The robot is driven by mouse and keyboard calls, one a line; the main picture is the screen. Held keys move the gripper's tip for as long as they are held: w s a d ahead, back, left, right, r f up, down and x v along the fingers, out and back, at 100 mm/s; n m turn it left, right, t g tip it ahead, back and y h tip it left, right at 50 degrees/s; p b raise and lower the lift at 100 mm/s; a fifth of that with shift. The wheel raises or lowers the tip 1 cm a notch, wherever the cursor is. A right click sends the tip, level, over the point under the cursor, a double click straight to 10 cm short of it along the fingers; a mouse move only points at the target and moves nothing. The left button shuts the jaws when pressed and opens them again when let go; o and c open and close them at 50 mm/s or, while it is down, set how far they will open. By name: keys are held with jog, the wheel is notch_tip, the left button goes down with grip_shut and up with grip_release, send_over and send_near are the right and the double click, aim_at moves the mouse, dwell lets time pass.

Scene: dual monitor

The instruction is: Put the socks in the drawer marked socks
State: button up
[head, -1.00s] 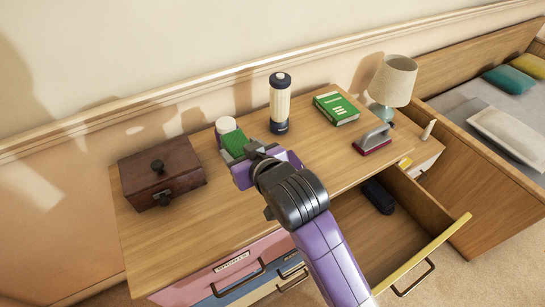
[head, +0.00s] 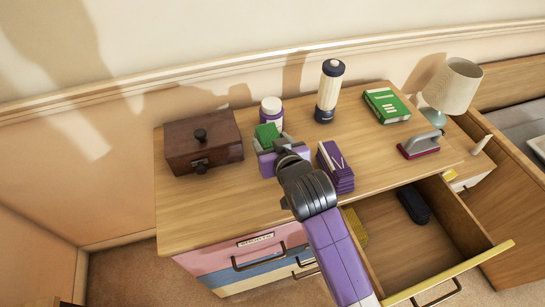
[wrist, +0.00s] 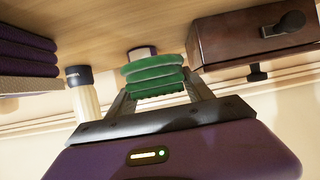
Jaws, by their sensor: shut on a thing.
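My gripper (head: 270,146) is shut on a green ribbed folded bundle, which looks like the socks (head: 266,131). In the wrist view the green bundle (wrist: 155,72) sits between the two fingers, apparently clear of the dresser top. My gripper is over the dresser top (head: 225,205), in front of a white-lidded purple jar (head: 271,116) and right of a wooden box. The yellow-fronted drawer (head: 450,264) is pulled open at the right, with a dark folded item (head: 413,205) and a yellow item (head: 355,226) inside. The pink drawer's label (head: 255,240) is too small to read.
The wooden box (head: 203,141) stands at the left. A folded purple stack (head: 336,168) is right of my gripper. The front left of the dresser top is clear.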

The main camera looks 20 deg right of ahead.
jog(key=shift+f, duration=3.25)
jog(key=shift+f, duration=0.1)
jog(key=o, duration=1.3)
jog(key=shift+o, duration=0.2)
jog(key=shift+r, duration=0.2)
jog(key=v, duration=1.2)
jog(key=shift+f, duration=0.1)
